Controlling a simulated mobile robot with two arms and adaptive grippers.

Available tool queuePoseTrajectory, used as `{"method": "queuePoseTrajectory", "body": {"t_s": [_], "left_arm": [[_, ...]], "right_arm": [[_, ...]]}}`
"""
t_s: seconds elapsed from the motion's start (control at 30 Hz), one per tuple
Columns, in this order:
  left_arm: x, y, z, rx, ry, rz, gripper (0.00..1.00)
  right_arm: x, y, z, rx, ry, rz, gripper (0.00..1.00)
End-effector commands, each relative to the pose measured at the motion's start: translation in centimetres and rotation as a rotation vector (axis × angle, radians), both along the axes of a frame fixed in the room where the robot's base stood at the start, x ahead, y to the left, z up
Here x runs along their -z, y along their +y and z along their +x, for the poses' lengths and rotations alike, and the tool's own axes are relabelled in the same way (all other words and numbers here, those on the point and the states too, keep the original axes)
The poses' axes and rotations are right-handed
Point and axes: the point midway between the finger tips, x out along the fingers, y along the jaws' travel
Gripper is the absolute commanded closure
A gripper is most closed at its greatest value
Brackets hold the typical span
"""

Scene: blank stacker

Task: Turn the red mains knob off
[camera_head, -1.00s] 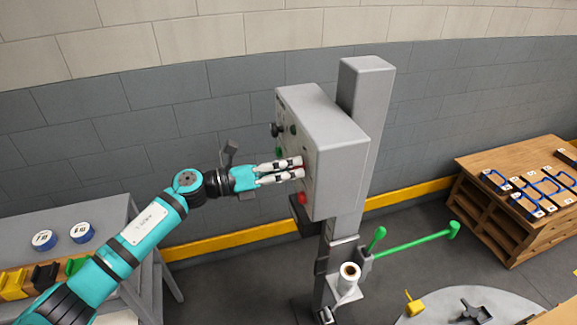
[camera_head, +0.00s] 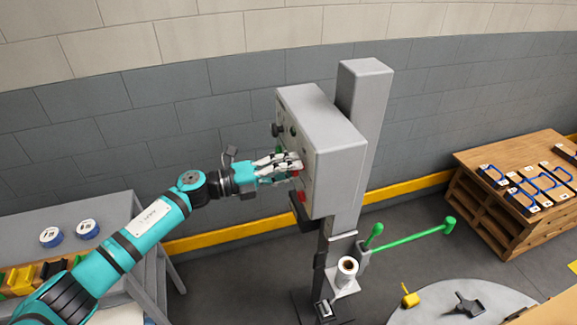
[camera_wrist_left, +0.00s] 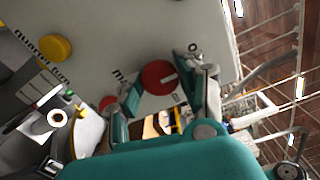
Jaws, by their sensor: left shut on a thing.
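The red mains knob (camera_wrist_left: 160,77) is a round red disc with a white line on a pale panel, seen in the left wrist view. In the head view a little of its red (camera_head: 297,173) shows beside my fingers on the grey box (camera_head: 338,150). My left gripper (camera_head: 294,163) is at the face of this box, its fingers closed on the knob. In the left wrist view the fingers (camera_wrist_left: 165,84) stand on either side of the knob. The white line points toward the right finger, near a "0" mark. My right gripper is not in view.
A second red part (camera_head: 302,196) sits lower on the box, and a yellow button (camera_wrist_left: 57,48) shows in the wrist view. A green lever (camera_head: 410,238) sticks out right of the post (camera_head: 364,110). A wooden bench (camera_head: 500,195) stands at the right.

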Motion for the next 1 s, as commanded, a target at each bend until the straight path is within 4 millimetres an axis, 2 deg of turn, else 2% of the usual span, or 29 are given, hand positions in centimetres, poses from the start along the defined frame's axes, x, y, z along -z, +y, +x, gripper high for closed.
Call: {"method": "queuePoseTrajectory", "body": {"t_s": [0.53, 0.57, 0.7, 0.73, 1.0], "left_arm": [[-0.02, 0.06, 0.09, -0.003, 0.025, -0.009, 0.95], [-0.02, 0.06, 0.08, -0.003, 0.025, -0.009, 0.62], [-0.01, 0.04, 0.07, -0.002, 0.025, -0.008, 0.43], [-0.01, 0.04, 0.07, -0.002, 0.025, -0.008, 0.39], [0.01, 0.11, 0.01, -0.001, 0.024, -0.008, 0.39]], "right_arm": [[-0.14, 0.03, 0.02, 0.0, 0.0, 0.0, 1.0], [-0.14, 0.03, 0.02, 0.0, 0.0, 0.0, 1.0], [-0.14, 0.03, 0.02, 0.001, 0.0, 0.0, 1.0], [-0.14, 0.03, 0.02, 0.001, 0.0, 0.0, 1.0], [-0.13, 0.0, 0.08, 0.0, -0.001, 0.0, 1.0]]}}
